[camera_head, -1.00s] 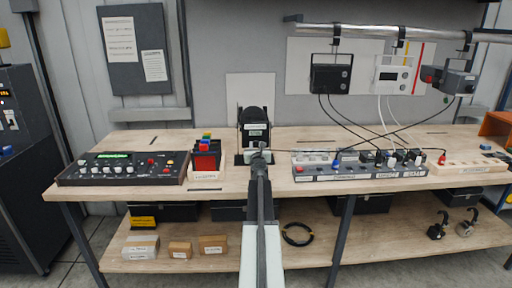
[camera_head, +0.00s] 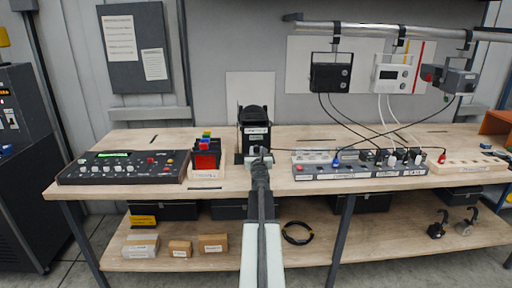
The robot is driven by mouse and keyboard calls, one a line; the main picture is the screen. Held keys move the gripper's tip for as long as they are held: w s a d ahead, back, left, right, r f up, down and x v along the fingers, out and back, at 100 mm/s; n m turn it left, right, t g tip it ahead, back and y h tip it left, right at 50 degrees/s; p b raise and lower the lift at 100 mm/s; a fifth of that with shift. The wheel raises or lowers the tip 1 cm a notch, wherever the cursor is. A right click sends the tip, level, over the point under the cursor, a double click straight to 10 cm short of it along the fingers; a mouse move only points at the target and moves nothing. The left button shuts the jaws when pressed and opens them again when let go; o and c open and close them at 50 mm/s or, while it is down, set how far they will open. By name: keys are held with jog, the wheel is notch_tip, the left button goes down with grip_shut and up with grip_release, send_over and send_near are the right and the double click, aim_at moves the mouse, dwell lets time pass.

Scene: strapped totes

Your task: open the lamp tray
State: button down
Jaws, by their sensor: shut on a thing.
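A black lamp housing (camera_head: 254,118) with a rounded top and white labels stands upright at the middle of the workbench. The lamp tray is at its low front, but my arm largely hides it, so how far it stands out is hard to tell. My gripper (camera_head: 259,157) is at the low front of the housing, shut on what appears to be the lamp tray's front. The fingertips are small and partly hidden by my own arm.
A black control panel (camera_head: 122,167) and a holder of coloured blocks (camera_head: 207,158) stand to the left. A power strip (camera_head: 345,171) with cables lies close on the right. A pale socket block (camera_head: 468,166) is farther right. The bench front edge (camera_head: 230,187) runs below my arm.

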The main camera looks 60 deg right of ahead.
jog(key=v, duration=0.3)
jog(key=shift+s+a, duration=0.25)
jog(key=shift+a, duration=0.05)
jog(key=c, duration=1.1)
grip_release()
jog(key=v, duration=0.7)
jog(key=shift+s+a, duration=0.25)
jog(key=shift+a, duration=0.05)
